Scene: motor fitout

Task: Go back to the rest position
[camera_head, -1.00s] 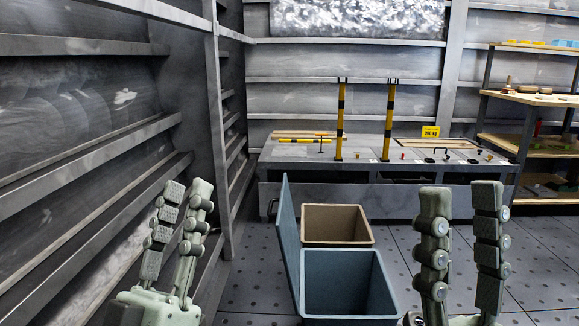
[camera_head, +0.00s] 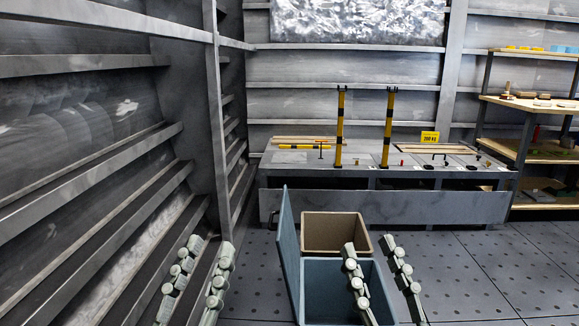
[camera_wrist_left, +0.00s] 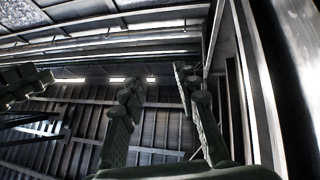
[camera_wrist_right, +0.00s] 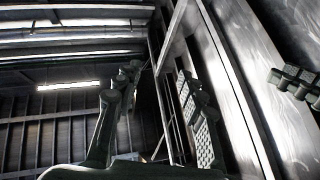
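My left gripper (camera_head: 206,262) is at the lower left of the head view, in front of the ribbed wall. Its fingers are apart with nothing between them. The left wrist view shows its two fingers (camera_wrist_left: 157,90) spread, pointing up toward the ceiling. My right gripper (camera_head: 369,246) is at the lower middle of the head view, its fingers apart and empty, overlapping the blue bin in the picture. The right wrist view shows its fingers (camera_wrist_right: 160,80) spread too. Both arms below the grippers are out of the head view.
A blue bin (camera_head: 322,290) with its lid (camera_head: 288,255) open stands before a brown bin (camera_head: 330,249). Behind is a grey bench (camera_head: 400,207) with yellow-black posts (camera_head: 339,130) and a yellow sign (camera_head: 429,139). Shelves (camera_head: 530,103) stand right. Floor at right is clear.

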